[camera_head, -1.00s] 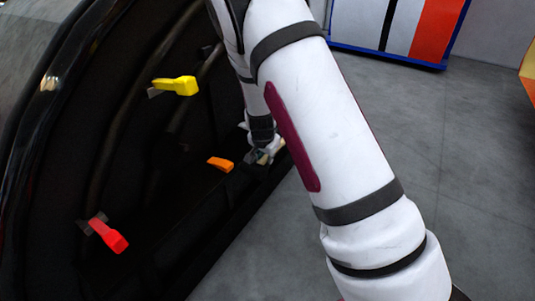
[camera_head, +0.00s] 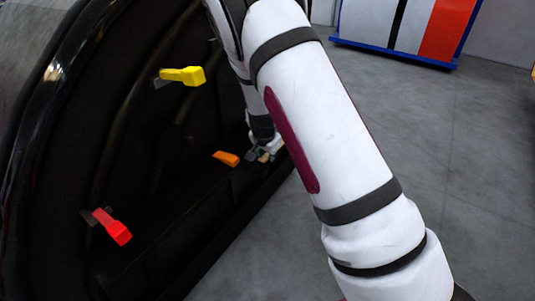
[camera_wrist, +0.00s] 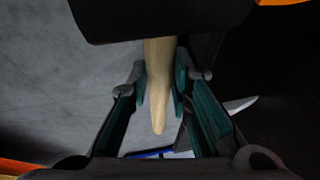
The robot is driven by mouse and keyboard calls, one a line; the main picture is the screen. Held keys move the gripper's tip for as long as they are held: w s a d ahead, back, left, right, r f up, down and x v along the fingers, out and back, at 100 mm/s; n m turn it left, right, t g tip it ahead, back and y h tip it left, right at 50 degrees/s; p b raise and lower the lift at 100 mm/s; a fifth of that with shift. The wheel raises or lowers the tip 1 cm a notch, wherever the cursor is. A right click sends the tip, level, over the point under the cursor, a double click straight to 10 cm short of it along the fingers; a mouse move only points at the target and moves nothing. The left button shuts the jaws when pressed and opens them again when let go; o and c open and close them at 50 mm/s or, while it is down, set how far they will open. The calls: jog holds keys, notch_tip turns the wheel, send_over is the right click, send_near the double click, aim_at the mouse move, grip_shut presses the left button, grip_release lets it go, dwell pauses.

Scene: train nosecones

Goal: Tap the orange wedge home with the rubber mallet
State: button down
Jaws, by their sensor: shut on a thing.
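The orange wedge (camera_head: 227,158) sits low inside the dark nosecone in the head view. A sliver of orange, likely the wedge (camera_wrist: 284,2), shows at the top right of the wrist view. My gripper (camera_head: 262,150) is just right of the wedge in the head view, partly hidden by my arm. In the wrist view my gripper (camera_wrist: 160,84) is shut on the pale wooden handle of the rubber mallet (camera_wrist: 160,60). Its black head (camera_wrist: 150,18) fills the top of that view. A small gap shows between mallet and wedge in the head view.
A yellow wedge (camera_head: 184,76) sits higher in the black nosecone (camera_head: 150,190), and a red wedge (camera_head: 114,228) lower left. Grey floor (camera_head: 460,160) is open at right. A striped panel with a blue base (camera_head: 395,52) stands at the back.

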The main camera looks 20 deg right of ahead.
jog(key=shift+w, duration=0.1)
jog(key=shift+w+a, duration=0.85)
jog(key=shift+w, duration=0.3)
jog(key=shift+s+d, duration=0.4)
jog(key=shift+s, duration=0.2)
jog(key=shift+w, duration=0.1)
jog(key=shift+w+a, duration=0.85)
jog(key=shift+w, duration=0.25)
jog(key=shift+s+d, duration=0.35)
jog(key=shift+s, duration=0.2)
